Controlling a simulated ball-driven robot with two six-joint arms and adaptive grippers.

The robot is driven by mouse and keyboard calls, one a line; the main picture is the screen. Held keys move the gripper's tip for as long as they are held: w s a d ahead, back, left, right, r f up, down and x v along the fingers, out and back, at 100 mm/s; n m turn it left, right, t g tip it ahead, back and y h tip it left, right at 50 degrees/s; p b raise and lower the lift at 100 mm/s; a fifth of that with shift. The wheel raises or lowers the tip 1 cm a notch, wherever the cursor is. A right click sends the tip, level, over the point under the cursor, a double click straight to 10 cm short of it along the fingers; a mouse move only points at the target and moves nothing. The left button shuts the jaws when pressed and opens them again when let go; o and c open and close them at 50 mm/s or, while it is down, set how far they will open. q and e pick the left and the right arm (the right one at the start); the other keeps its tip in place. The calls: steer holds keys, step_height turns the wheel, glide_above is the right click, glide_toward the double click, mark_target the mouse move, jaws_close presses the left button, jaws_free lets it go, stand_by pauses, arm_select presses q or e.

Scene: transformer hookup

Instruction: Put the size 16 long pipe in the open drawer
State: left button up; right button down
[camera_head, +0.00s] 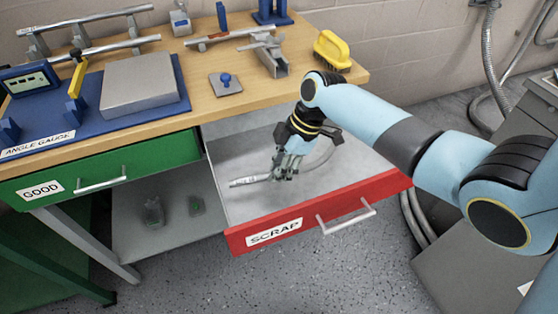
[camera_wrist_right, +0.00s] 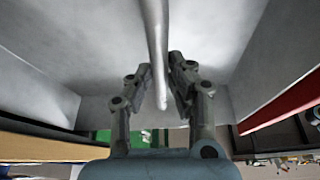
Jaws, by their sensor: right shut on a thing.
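The open drawer (camera_head: 233,209) has a red front labelled SCRAP and a grey inside, pulled out from under the bench. A grey, bent pipe (camera_head: 250,181) is in my right gripper (camera_head: 286,172), inside the drawer's outline and low over its floor. Its near end points left, and its curved part shows to the right behind the gripper. In the right wrist view the pipe (camera_wrist_right: 155,40) runs from the top edge down between the two fingers (camera_wrist_right: 161,82). I cannot tell whether it touches the drawer floor, and no size mark is legible. My left gripper is out of view.
The wooden bench (camera_head: 205,60) holds a blue angle gauge (camera_head: 80,130), more pipes (camera_head: 95,50), a clamp (camera_head: 272,58) and a yellow brush (camera_head: 332,50). A green drawer (camera_head: 140,160) labelled GOOD is shut on the left. Floor in front is clear.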

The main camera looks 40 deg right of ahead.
steer(key=c, duration=1.1)
jaws_free()
steer(key=shift+c, duration=0.2)
steer(key=v, duration=1.2)
steer(key=shift+s+f, duration=0.1)
